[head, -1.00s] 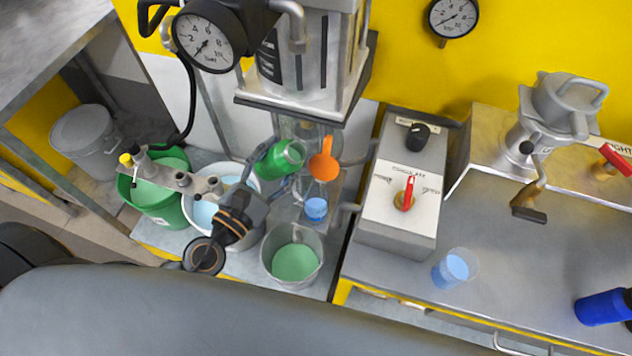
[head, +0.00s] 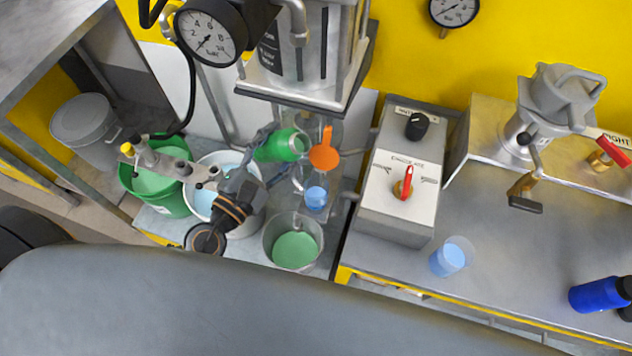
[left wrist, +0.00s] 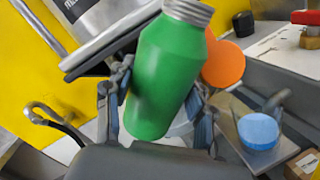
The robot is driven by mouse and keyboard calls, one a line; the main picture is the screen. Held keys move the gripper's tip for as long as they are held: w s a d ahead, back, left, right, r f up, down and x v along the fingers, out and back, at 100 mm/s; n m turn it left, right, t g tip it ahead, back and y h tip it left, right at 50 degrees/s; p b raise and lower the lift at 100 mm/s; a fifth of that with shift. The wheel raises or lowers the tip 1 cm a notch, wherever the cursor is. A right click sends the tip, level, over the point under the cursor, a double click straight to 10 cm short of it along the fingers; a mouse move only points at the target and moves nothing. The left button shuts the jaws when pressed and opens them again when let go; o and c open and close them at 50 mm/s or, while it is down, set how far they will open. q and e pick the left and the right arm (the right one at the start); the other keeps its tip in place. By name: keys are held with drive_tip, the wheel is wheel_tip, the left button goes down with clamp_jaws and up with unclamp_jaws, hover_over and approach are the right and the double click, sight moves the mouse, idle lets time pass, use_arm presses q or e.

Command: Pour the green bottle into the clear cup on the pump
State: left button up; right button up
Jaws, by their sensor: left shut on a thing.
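The green bottle (head: 280,147) has a grey threaded neck and is tilted well over in the head view, its mouth toward the right. My left gripper (head: 268,150) is shut around its body and holds it up beside an orange round piece (head: 323,156). A clear cup (head: 316,197) with blue contents stands below and right of the bottle, under the orange piece. In the left wrist view, the green bottle (left wrist: 165,75) lies between my left gripper's fingers (left wrist: 160,115), and the cup's blue contents (left wrist: 260,130) show at lower right. No stream of liquid is visible. My right gripper is not in view.
A grey bucket (head: 270,240) with green contents, a white bucket (head: 203,212) and a green bucket (head: 160,207) stand below the arm. A grey switch box (head: 395,215) is close on the right. Another clear cup (head: 452,256) and a blue bottle (head: 598,296) are on the bench.

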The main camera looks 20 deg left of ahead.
use_arm(q)
drive_tip(key=shift+f+b, duration=0.3)
drive_tip(key=shift+b, duration=0.1)
drive_tip(key=shift+a+f+m+b, duration=0.1)
drive_tip(key=shift+f+m+b, duration=0.35)
drive_tip(key=shift+m, duration=0.05)
drive_tip(key=shift+a+f+m+b, duration=0.1)
drive_tip(key=shift+f+m+b, duration=0.4)
drive_tip(key=shift+f+b, duration=0.4)
idle(0.7)
drive_tip(key=shift+w+a+r+m+p, duration=0.1)
drive_tip(key=shift+a+r+m+p, duration=0.1)
drive_tip(key=shift+r+m+p, duration=0.55)
idle(1.8)
drive_tip(key=shift+f+m+b, duration=0.3)
drive_tip(key=shift+m, duration=0.75)
idle(1.4)
drive_tip(key=shift+r, duration=0.1)
idle(0.4)
